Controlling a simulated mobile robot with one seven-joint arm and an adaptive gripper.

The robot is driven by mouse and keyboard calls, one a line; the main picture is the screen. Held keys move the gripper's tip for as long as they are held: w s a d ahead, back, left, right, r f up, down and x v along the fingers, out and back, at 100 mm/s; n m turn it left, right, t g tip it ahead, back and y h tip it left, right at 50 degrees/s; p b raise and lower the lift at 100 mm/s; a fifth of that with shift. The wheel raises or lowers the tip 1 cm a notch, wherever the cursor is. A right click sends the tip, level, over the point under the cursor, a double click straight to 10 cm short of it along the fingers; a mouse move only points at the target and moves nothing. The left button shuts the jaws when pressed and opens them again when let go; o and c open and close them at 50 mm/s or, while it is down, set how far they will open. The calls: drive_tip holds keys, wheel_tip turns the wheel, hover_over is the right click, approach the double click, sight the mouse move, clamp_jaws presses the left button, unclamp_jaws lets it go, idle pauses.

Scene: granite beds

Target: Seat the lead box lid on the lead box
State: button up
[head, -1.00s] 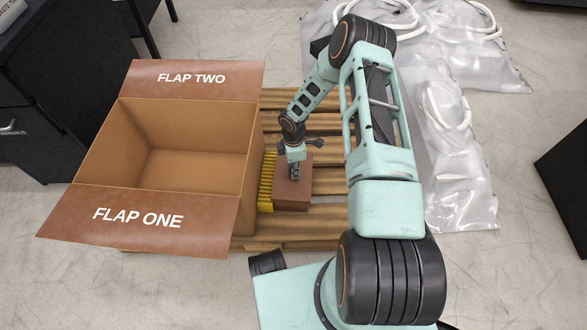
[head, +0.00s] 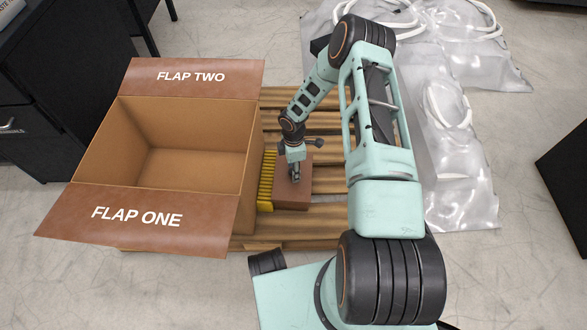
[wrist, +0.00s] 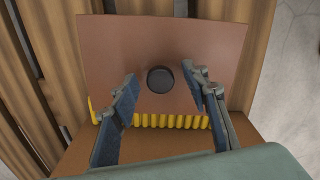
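The lead box lid (wrist: 200,40) is a flat brown panel with a round black knob (wrist: 160,80) in the wrist view. In the head view its brown top (head: 304,178) shows on a brown block to the right of the cardboard box. The block's front side (head: 291,206), apparently the lead box, shows below it; I cannot tell whether the lid sits flush. My gripper (wrist: 163,79) is open, with one finger on each side of the knob and gaps visible to both. It points down over the lid in the head view (head: 296,176).
A row of yellow pieces (head: 266,182) stands between the block and the large open cardboard box (head: 100,150); it borders the lid in the wrist view (wrist: 170,121). All rest on a slatted wooden pallet (head: 325,215). Clear plastic bags (head: 460,190) lie to the right.

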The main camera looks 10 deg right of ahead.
wheel_tip(320, 180, up, 12)
idle(0.8)
idle(0.3)
